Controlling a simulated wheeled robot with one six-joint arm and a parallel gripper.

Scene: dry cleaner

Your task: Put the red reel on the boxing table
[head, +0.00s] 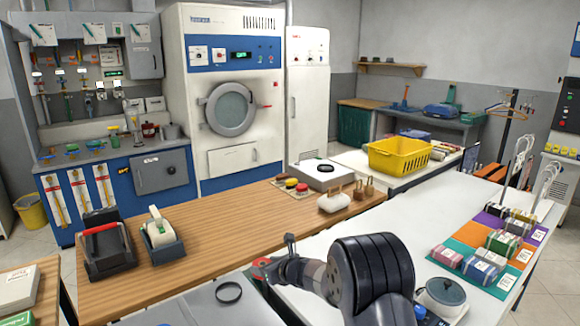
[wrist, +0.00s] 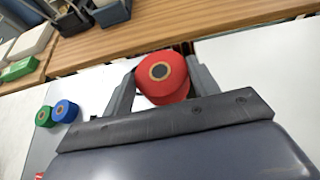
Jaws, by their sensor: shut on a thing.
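The red reel (wrist: 162,82) is between the two fingers of my gripper (wrist: 160,74) in the wrist view, its round end with a dark centre facing the camera. My gripper is shut on it. In the head view a bit of the red reel (head: 261,262) shows at the end of my arm, near the wooden table's front edge; the arm hides much of the gripper. The long wooden table (head: 225,228) carries a tape dispenser (head: 160,232) and a black holder with a red handle (head: 104,243). No label shows which table is the boxing table.
A green reel (wrist: 44,116) and a blue reel (wrist: 65,111) lie on a pale surface at left in the wrist view. A white table (head: 400,215) at right bears coloured mats and bundles. A yellow basket (head: 399,155) stands behind. Bare wood lies right of the dispenser.

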